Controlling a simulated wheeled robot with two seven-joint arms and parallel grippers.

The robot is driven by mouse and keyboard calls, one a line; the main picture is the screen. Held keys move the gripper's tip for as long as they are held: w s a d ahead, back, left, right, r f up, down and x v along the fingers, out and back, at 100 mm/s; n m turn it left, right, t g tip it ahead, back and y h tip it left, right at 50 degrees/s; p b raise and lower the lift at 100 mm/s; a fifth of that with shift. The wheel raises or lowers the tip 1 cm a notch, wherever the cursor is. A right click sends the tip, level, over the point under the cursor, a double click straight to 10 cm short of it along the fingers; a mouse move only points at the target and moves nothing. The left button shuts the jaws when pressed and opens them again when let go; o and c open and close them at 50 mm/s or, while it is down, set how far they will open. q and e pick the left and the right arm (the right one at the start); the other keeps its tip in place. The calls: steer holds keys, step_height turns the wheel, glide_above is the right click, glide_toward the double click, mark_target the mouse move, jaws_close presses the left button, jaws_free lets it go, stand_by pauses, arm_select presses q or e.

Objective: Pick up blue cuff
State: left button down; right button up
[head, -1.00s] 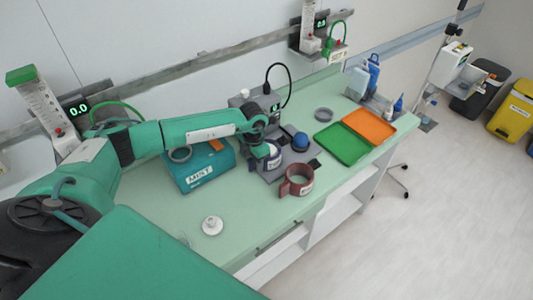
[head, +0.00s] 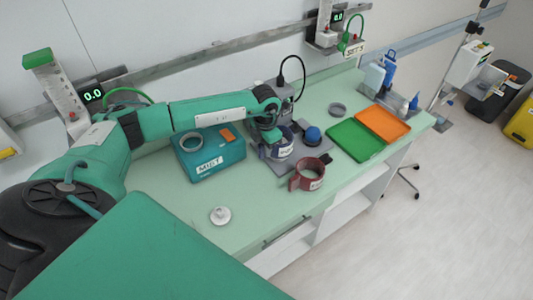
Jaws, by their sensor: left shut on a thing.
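The blue cuff (head: 283,150), a dark blue-grey ring with a white label on its front, is over the grey stand on the bench. My left gripper (head: 271,136) is at its left rim and shut on it, partly covering the cuff. I cannot tell whether the cuff still touches the stand below it. My right gripper is not in view.
A maroon cuff (head: 307,179) stands just in front, and a blue dome (head: 312,135) is to the right. A teal box (head: 210,160) is to the left. Green (head: 355,141) and orange (head: 383,123) trays lie farther right. The front left bench is mostly clear, with a white disc (head: 220,215).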

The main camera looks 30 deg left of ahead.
arm_select(q)
step_height(320, 180, up, 25)
steer(key=shift+f, duration=0.15)
stand_by(1.3)
